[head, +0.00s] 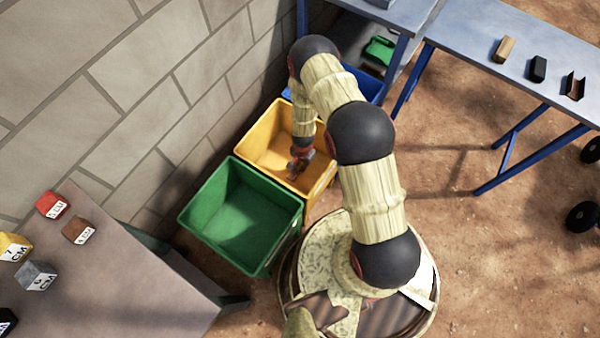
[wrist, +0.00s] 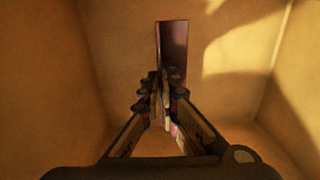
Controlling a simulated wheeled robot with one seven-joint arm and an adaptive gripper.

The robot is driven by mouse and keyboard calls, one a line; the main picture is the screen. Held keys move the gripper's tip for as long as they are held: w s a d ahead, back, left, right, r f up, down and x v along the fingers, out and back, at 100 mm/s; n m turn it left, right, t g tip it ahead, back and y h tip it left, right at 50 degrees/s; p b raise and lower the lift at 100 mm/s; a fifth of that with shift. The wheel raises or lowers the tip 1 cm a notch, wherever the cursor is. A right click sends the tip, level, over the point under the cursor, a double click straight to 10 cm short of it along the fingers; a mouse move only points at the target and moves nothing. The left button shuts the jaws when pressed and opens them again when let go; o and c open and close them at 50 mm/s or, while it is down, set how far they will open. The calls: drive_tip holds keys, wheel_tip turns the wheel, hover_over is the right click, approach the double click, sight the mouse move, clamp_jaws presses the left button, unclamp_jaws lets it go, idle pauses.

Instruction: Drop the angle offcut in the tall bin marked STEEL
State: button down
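My gripper (head: 301,158) points down inside the yellow bin (head: 318,180), between the green bin and a blue one. In the wrist view my gripper (wrist: 166,90) has its fingers close together on a narrow reddish-brown metal piece (wrist: 172,45), which looks like the angle offcut. The piece reaches past the fingertips; yellow walls surround it and it seems clear of them. Whether it touches the floor, I cannot tell. No STEEL marking is readable on any bin from here.
The green bin (head: 243,215) is empty. A blue bin (head: 368,85) is partly hidden behind my arm. The right bench (head: 470,42) carries a tan block (head: 503,48), a black block (head: 537,68) and a dark angled piece (head: 573,86). A block wall (head: 130,80) stands close behind.

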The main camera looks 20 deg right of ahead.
sight(302, 175)
drive_tip(key=shift+f+b, duration=1)
drive_tip(key=shift+f, duration=1.5)
drive_tip(key=shift+f, duration=0.15)
drive_tip(key=c, duration=2.1)
unclamp_jaws()
drive_tip(key=shift+c, duration=0.2)
drive_tip(key=shift+o, duration=0.5)
